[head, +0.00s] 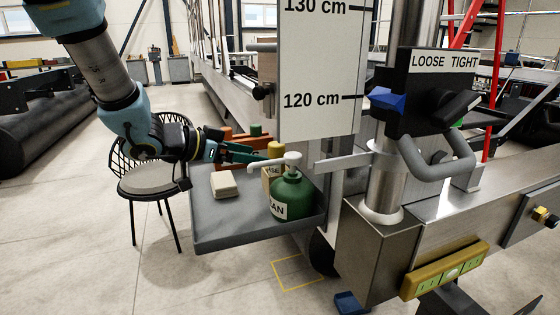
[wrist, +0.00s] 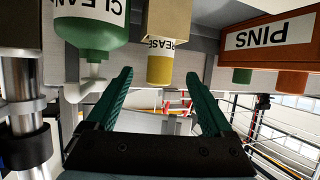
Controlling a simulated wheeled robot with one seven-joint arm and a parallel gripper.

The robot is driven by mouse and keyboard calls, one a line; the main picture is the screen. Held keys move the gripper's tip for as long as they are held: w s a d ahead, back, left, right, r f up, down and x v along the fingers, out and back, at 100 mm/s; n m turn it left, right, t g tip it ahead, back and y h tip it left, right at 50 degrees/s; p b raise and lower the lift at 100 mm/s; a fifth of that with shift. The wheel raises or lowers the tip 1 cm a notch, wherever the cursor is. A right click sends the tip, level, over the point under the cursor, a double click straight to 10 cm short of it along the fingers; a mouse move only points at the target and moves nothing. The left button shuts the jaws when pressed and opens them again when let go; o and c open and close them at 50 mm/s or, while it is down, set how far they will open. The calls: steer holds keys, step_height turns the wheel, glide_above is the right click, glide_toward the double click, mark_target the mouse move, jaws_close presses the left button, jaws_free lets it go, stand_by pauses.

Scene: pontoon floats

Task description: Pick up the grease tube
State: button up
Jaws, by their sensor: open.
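The grease tube is a yellow cylinder (head: 274,150) standing at the back of a grey tray, above a tan part with a partly hidden label. In the wrist view my gripper (wrist: 159,74) is open, and the tube shows between the fingertips. I see no contact; the exact gap is unclear.
The grey tray (head: 225,236) also holds a green "CLEAN" bottle (head: 291,192) with a white pump, right of the tube, and a beige block (head: 223,184). An orange "PINS" box (wrist: 268,42) is on the tube's other side. A height board (head: 318,70) stands behind.

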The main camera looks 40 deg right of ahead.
mark_target(277, 168)
steer(key=shift+p+x, duration=0.8)
steer(key=shift+x, duration=3.15)
steer(key=shift+w, duration=0.1)
jaws_close()
